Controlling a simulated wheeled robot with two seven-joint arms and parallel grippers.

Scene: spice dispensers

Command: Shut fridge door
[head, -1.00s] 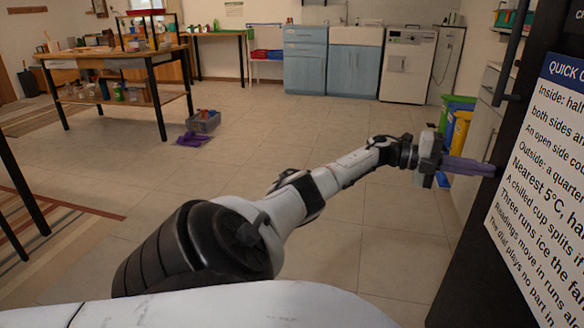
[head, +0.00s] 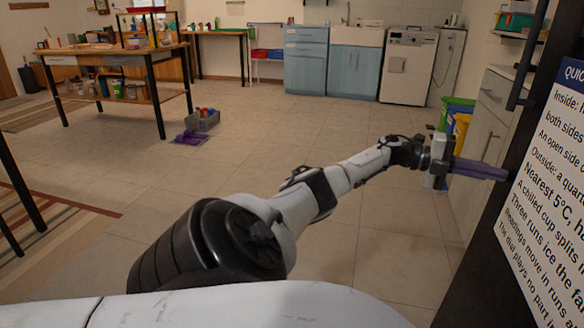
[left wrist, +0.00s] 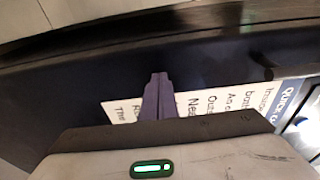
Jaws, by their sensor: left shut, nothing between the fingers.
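The fridge door (head: 488,268) is a black panel on the right of the head view. It carries a white printed sheet (head: 545,200) with a blue heading and a dark bar handle (head: 522,88) near its top. My left gripper (head: 503,175) has purple fingers, held together and empty, pointing right at the door. Their tips are at or very near the door's face, left of the sheet; contact is hard to tell. In the left wrist view the shut fingers (left wrist: 158,80) lie over the dark door (left wrist: 60,100) and partly hide the sheet. My right gripper is out of view.
Green and yellow bins (head: 460,120) and a pale cabinet (head: 484,140) stand behind my left gripper. The middle floor is clear.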

